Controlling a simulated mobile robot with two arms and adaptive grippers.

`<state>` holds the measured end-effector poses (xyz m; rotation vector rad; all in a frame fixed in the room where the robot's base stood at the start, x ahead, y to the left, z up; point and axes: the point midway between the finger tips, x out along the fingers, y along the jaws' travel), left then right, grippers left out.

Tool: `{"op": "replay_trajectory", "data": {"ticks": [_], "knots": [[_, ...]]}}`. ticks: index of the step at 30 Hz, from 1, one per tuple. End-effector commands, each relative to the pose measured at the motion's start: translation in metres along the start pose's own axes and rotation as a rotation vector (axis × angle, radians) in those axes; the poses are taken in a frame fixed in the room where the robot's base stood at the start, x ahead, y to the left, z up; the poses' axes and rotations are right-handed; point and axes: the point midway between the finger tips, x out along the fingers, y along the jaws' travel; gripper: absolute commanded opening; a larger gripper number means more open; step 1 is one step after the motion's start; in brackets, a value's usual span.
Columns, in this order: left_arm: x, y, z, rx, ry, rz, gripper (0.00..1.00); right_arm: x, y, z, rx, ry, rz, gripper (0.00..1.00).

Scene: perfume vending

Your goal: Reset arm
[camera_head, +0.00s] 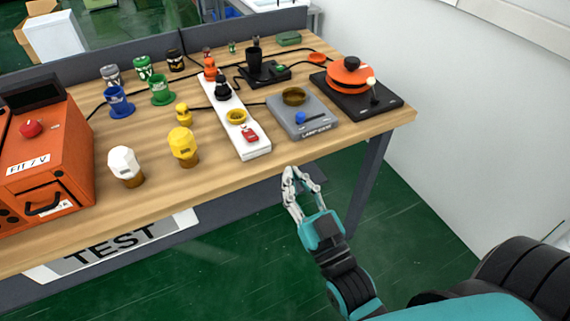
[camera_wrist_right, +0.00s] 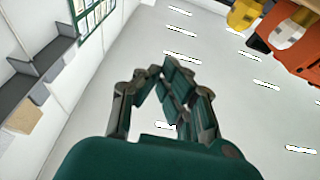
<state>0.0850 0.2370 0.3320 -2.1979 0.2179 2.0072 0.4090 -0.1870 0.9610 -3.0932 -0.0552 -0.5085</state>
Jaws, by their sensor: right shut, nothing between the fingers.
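My right gripper (camera_head: 291,172) is in the head view, in front of the table's near edge at the right and apart from everything on the table. Its fingertips are together with nothing between them. The right wrist view shows the same gripper (camera_wrist_right: 160,72) with its fingers converging, empty, with pale floor or wall behind. My right arm reaches in from the bottom right. My left gripper does not show in either view.
A wooden table (camera_head: 220,185) holds an orange machine (camera_head: 70,150), white (camera_head: 124,162) and yellow (camera_head: 183,143) bulb-like pieces, cups, a white strip (camera_head: 256,152), a grey device (camera_head: 310,128) and an orange pot (camera_head: 350,76) on a black base. Green floor (camera_head: 230,260) lies open before the table.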

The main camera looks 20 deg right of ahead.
Motion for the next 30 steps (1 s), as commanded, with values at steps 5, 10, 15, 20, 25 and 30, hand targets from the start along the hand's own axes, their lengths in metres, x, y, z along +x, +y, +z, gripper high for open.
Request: {"op": "replay_trajectory", "data": {"ticks": [5,10,15,20,25,30], "knots": [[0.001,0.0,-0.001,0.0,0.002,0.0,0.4,-0.007,0.0,-0.002,0.0,0.0,0.0,0.0],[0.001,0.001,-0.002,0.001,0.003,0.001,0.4,-0.007,0.0,-0.002,0.0,0.001,0.0,0.0],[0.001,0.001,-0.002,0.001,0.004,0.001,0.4,-0.007,0.0,-0.002,0.0,0.001,0.0,0.0],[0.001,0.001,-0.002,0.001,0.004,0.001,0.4,-0.007,0.0,-0.001,0.0,-0.002,-0.001,0.0],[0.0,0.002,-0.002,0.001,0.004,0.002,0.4,-0.011,-0.006,0.044,0.005,-0.096,-0.017,0.0],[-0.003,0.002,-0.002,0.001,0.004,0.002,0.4,-0.039,-0.021,0.156,0.013,-0.346,-0.059,0.0]]}}
